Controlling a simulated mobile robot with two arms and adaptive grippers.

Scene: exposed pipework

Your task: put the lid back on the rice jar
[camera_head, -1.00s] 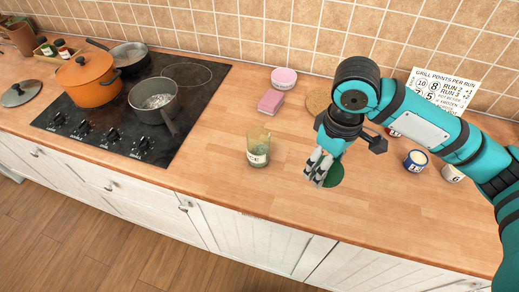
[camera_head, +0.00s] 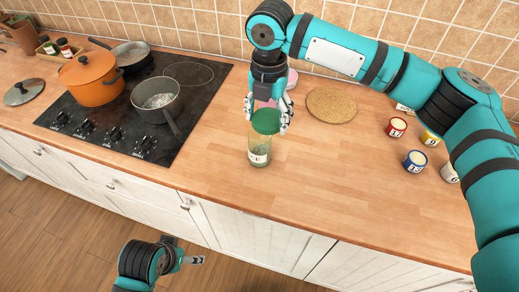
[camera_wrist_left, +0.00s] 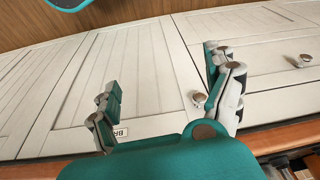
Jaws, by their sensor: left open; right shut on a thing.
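The rice jar (camera_head: 259,154) is a clear glass jar with a white label, standing upright on the wooden counter (camera_head: 340,190). The green lid (camera_head: 265,121) is between the fingers of my right gripper (camera_head: 266,123), which is shut on it. The lid is at the jar's mouth and covers it from this view; I cannot tell whether it rests on the rim or hovers just above. My left gripper (camera_head: 190,260) is low in front of the cabinets, away from the jar. In the left wrist view its fingers (camera_wrist_left: 163,75) are apart with nothing between them.
A round cork mat (camera_head: 332,105) lies right of the jar, with several small numbered tins (camera_head: 415,161) farther right. A pink bowl and block are partly hidden behind my right gripper. The hob (camera_head: 110,125) with an orange pot (camera_head: 90,78) and pans is at left.

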